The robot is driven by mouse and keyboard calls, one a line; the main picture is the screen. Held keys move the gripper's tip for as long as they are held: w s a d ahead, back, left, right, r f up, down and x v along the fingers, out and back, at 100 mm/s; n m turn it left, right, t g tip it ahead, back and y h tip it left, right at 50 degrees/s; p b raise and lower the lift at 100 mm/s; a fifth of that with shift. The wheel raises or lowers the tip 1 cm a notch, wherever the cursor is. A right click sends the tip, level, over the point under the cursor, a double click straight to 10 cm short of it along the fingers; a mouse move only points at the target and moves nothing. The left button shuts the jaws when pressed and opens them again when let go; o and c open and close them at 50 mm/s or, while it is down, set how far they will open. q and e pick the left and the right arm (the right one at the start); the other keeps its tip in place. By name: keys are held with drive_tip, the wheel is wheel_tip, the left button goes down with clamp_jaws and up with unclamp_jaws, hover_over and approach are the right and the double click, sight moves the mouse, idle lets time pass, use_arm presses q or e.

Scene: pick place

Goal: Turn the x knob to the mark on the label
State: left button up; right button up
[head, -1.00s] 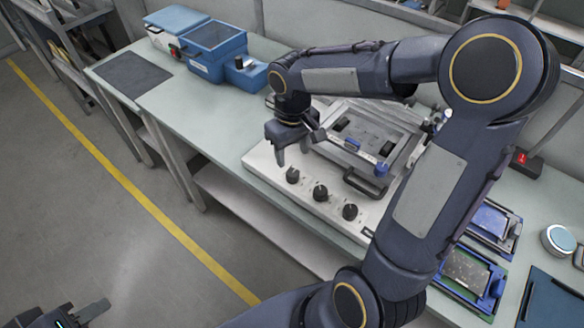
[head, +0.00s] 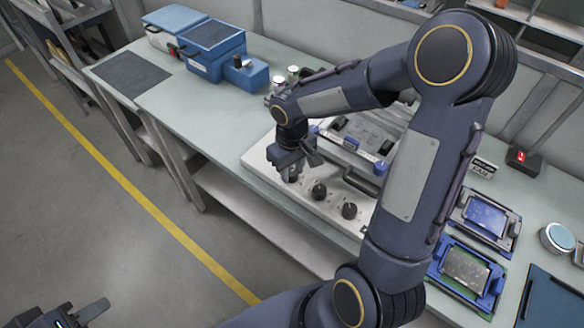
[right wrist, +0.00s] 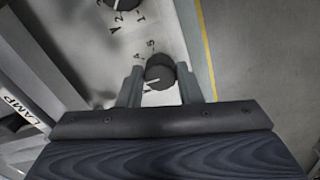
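A light panel (head: 262,158) on the bench carries a row of black knobs. My right gripper (head: 290,177) is over the leftmost knob and hides it in the head view. In the right wrist view this x knob (right wrist: 160,72) sits between the fingertips of my right gripper (right wrist: 161,80), which appear closed on its sides. It has a white pointer line, and small markings stand beside it; part of its label is hidden. The y knob (right wrist: 112,3) is at the top edge. My left gripper (head: 88,312) is at the lower left, away from the bench, its opening unclear.
Two more black knobs, a middle one (head: 319,190) and a right one (head: 349,210), stand close to my right gripper. A fixture with blue parts (head: 350,142) is behind them. Blue boxes (head: 215,50) stand at the back left.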

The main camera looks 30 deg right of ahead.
drive_tip(key=c, duration=0.5)
drive_tip(key=shift+n, duration=0.3)
drive_tip(key=n, duration=0.4)
drive_tip(key=shift+p, duration=0.3)
drive_tip(key=shift+n+p, duration=0.35)
drive_tip(key=shift+n, duration=1.85)
drive_tip(key=o, duration=1)
